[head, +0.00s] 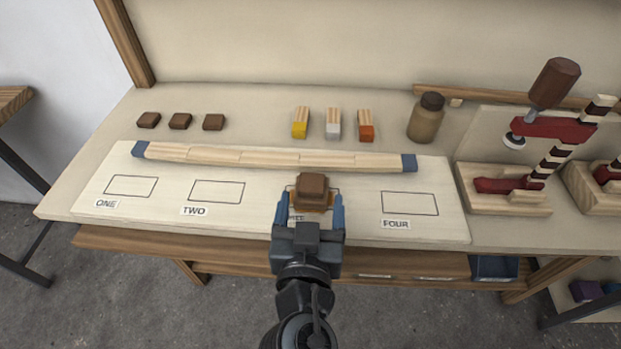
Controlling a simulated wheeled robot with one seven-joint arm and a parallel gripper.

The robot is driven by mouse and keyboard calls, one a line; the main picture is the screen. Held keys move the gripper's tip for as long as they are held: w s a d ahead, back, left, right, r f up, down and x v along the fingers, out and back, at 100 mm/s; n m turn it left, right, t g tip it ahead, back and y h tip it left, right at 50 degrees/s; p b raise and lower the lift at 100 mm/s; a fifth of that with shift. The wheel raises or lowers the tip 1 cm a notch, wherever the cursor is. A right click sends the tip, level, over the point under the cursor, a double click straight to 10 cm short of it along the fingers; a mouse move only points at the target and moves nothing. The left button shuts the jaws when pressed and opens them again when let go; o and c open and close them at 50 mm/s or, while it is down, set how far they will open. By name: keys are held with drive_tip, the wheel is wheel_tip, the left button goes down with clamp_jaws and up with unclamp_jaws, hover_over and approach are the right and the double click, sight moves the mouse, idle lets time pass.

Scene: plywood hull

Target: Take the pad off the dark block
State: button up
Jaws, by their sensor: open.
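A dark brown piece (312,187) sits at the third outlined box on the pale board (260,225). It looks like a small pad on top of a block, but the line between them is hard to make out. A thin orange-brown edge shows beneath it. My gripper (309,206) is open, with one blue finger on the left and one on the right of the near part of this piece. I cannot tell whether the fingers touch it. My gripper hides the lower part of the piece and most of the third label.
A long wooden strip (270,158) with blue ends lies just behind. Three brown pads (180,121), yellow, white and orange blocks (333,125) and a brown jar (426,120) stand further back. A red clamp (545,130) stands right. Boxes ONE, TWO and FOUR are empty.

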sight(311, 190)
drive_tip(key=shift+w+a+f+p, duration=0.15)
drive_tip(key=shift+w+p, duration=0.1)
drive_tip(key=shift+w, duration=0.7)
drive_tip(key=shift+w+d+f+p, duration=0.1)
drive_tip(key=shift+w+p, duration=0.1)
drive_tip(key=shift+w, duration=0.7)
drive_tip(key=shift+c, duration=0.3)
drive_tip(key=c, duration=1)
drive_tip(key=shift+r, duration=0.1)
